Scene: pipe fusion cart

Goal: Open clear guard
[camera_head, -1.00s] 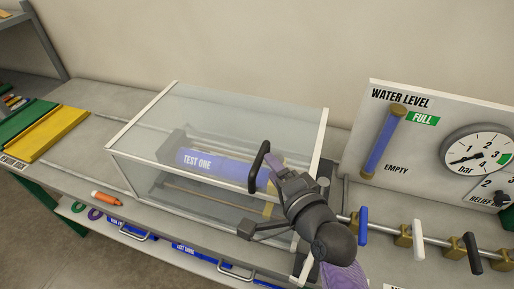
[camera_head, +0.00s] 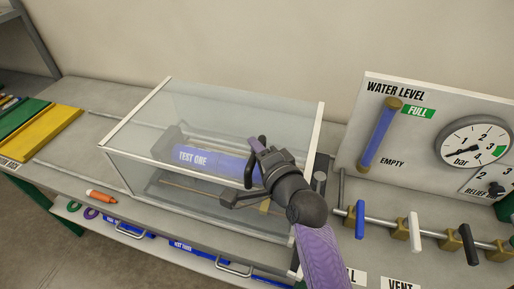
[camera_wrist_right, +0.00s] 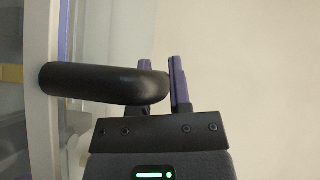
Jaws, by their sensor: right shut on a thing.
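The clear guard (camera_head: 222,109) is a see-through box with a white frame on the bench. It looks closed over a blue pipe marked TEST ONE (camera_head: 208,161). The guard's black handle (camera_head: 248,176) stands out from its front; it also shows in the right wrist view (camera_wrist_right: 95,83), fixed to a pale frame strip. My right gripper (camera_head: 258,155) is at the handle, in front of the guard. In the right wrist view its purple-lined fingers (camera_wrist_right: 163,85) are shut on the handle's bent end. My left gripper is out of view.
A panel (camera_head: 440,110) with a water level tube and pressure gauge stands at the right. Blue, white and black valve levers (camera_head: 415,232) line the bench below it. An orange marker (camera_head: 101,196) lies at the front left, near green and yellow trays (camera_head: 40,132).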

